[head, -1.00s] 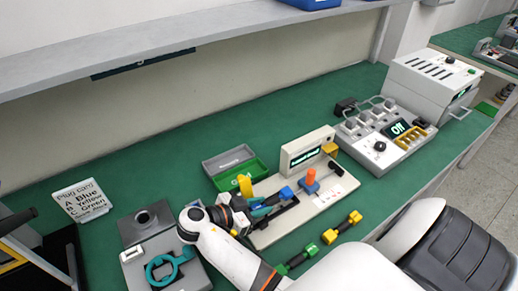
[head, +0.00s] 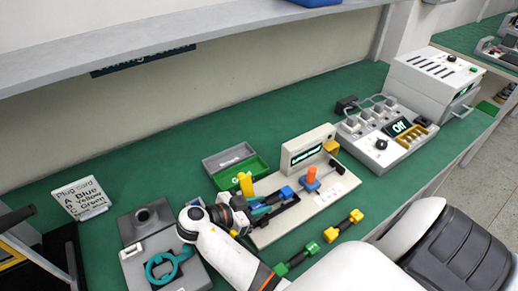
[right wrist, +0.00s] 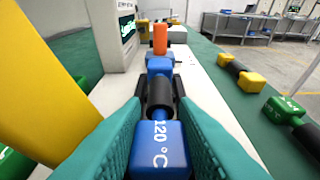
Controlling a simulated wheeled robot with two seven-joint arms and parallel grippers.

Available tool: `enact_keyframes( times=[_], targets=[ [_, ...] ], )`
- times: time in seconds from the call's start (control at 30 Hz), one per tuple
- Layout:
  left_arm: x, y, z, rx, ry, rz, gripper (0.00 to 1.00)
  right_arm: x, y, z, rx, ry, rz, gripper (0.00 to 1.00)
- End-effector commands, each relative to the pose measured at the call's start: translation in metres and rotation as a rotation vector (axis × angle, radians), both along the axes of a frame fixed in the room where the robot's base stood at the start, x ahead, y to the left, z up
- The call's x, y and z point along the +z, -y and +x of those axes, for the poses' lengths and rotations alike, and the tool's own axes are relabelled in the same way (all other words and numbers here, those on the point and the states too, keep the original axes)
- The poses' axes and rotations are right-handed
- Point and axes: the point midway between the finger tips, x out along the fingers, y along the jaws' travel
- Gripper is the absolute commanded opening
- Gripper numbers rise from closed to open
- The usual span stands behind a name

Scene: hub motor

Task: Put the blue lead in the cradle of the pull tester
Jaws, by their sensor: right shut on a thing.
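The blue lead (right wrist: 158,142) has blue block ends, a dark middle and "120 °C" on its near end. It also shows in the head view (head: 286,192). My right gripper (head: 262,209) is shut on the near end, its teal fingers (right wrist: 158,130) on both sides. The pull tester (head: 325,192) is a pale base with a display. In the right wrist view the lead's dark middle lies between the black walls of the cradle (right wrist: 177,92); whether it rests on the bottom is hidden. My left gripper is not in view.
An orange-topped post (head: 312,175) stands on the tester beyond the lead. A yellow post (head: 245,184) stands close beside my right gripper. Yellow (head: 343,223) and green (head: 297,259) leads lie in front. A grey and green tray (head: 235,166) is behind.

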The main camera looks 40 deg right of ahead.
Motion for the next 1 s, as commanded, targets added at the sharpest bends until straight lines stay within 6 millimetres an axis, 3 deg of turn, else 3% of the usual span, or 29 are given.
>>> enact_keyframes(
  times=[0.57, 0.6, 0.7, 1.0],
  targets=[
    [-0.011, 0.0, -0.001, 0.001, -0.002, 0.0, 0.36, -0.012, 0.0, 0.0, 0.0, 0.0, -0.001, 0.04],
    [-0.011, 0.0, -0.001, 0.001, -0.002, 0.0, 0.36, -0.012, 0.0, 0.0, 0.0, 0.001, -0.001, 0.29],
    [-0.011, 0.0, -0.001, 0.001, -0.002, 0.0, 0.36, -0.012, 0.0, 0.0, 0.0, 0.001, -0.001, 0.45],
    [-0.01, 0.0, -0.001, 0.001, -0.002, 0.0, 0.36, -0.012, 0.0, 0.0, 0.0, 0.0, 0.0, 0.46]
  ],
)
